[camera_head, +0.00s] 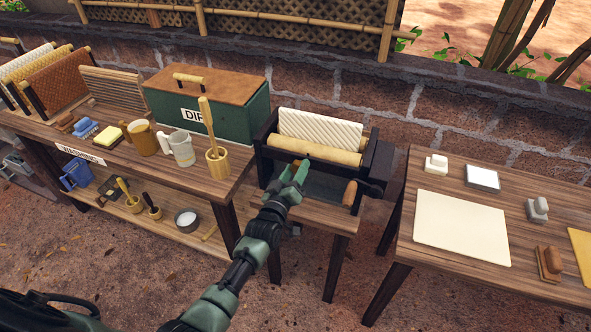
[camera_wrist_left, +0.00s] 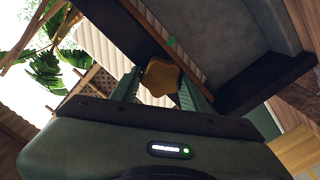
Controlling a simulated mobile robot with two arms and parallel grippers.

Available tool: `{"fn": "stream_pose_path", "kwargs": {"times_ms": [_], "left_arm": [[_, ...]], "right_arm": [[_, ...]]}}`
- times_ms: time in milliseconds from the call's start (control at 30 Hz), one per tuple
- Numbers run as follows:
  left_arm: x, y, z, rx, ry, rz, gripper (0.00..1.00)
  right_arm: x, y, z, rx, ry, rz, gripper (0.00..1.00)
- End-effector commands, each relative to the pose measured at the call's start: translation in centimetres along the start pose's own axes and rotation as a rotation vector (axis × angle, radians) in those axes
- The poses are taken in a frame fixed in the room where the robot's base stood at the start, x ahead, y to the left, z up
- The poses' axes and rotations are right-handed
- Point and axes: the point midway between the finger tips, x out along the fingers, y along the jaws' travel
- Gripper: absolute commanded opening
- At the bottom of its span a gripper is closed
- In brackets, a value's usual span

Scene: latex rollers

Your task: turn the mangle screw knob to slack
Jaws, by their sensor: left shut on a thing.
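The mangle (camera_head: 265,135) stands on a small wooden table, with a ribbed white roller or sheet (camera_head: 318,129) above a tan roller (camera_head: 330,152). A crank with a wooden grip (camera_head: 350,193) is on its right front. My left gripper (camera_head: 299,171) is at the front of the mangle, below the tan roller. In the left wrist view a golden, lobed screw knob (camera_wrist_left: 160,77) sits between the two fingers of my left gripper (camera_wrist_left: 158,88), which is shut on it. In the head view the gripper hides the knob. My right gripper is not in view.
A green box with a brown lid (camera_head: 222,112), mugs and a wooden pestle in a cup (camera_head: 217,162) stand on the left table. The right table holds a cream sheet (camera_head: 462,228) and several small blocks. A brick wall runs behind.

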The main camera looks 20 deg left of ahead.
Motion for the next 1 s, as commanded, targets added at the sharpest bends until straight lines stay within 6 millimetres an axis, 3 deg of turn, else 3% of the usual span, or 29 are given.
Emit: {"fn": "stream_pose_path", "kwargs": {"times_ms": [1000], "left_arm": [[-0.1, 0.2, 0.6, 0.963, -0.005, -0.001, 0.05]], "right_arm": [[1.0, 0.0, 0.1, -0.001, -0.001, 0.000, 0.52]]}}
